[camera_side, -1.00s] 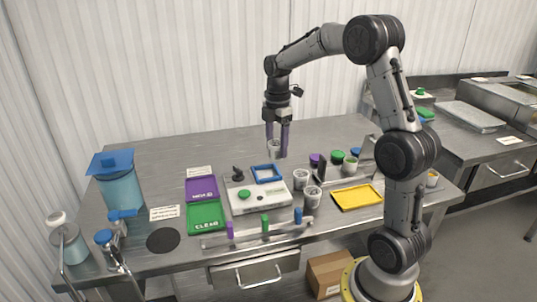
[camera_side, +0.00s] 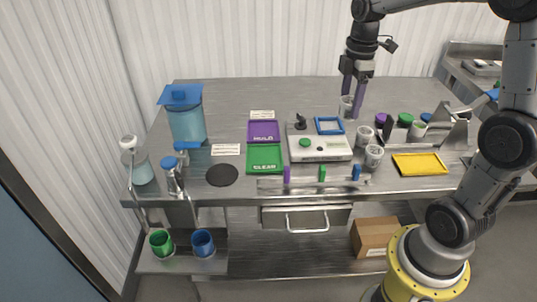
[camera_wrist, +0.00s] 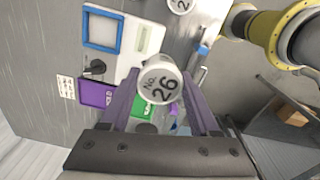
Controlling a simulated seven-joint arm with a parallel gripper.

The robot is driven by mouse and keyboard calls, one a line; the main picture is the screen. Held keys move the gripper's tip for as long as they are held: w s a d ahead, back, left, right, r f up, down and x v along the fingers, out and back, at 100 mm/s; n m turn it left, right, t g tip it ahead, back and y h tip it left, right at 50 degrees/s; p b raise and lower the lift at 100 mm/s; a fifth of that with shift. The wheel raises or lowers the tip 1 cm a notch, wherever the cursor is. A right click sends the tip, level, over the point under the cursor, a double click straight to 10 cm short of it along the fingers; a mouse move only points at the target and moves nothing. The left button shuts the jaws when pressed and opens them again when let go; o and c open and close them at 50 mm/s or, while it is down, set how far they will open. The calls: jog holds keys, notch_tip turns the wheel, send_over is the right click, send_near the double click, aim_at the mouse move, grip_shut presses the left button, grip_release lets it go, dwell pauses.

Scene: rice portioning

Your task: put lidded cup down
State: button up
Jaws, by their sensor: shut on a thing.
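My gripper (camera_side: 352,108) is above the back of the table, pointing down, with its purple fingers shut on a pale cup (camera_side: 346,106). In the wrist view the cup (camera_wrist: 160,82) sits between the fingertips (camera_wrist: 160,98), and its white face reads "No. 26". The side view is too small to show a lid clearly. The cup is behind and right of the white scale unit (camera_side: 319,148) and its blue square frame (camera_side: 329,126). I cannot tell whether its bottom touches the table.
Two pale cups (camera_side: 364,137) (camera_side: 374,157) stand right of the scale. Purple, green and blue lids (camera_side: 405,119) sit by a metal rack. A yellow tray (camera_side: 420,164) lies at the right. Purple (camera_side: 263,131) and green trays (camera_side: 264,158) lie left. The table behind the scale is clear.

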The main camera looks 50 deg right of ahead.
jog(key=w+a+f+n, duration=0.1)
jog(key=w+a, duration=0.1)
jog(key=a, duration=0.4)
jog(key=w+a+f+n, duration=0.1)
jog(key=w+a, duration=0.2)
jog(key=a, duration=0.3)
send_near(264, 152)
jog(key=s+r, duration=0.3)
jog(key=s, duration=0.1)
jog(key=shift+s+r, duration=0.35)
jog(key=shift+r, duration=0.05)
jog(key=w+f, duration=0.4)
jog(key=shift+f, duration=0.35)
jog(key=shift+w+f, duration=0.5)
jog(key=shift+f, duration=1.55)
jog(key=shift+f, duration=0.15)
jog(key=o, duration=1.4)
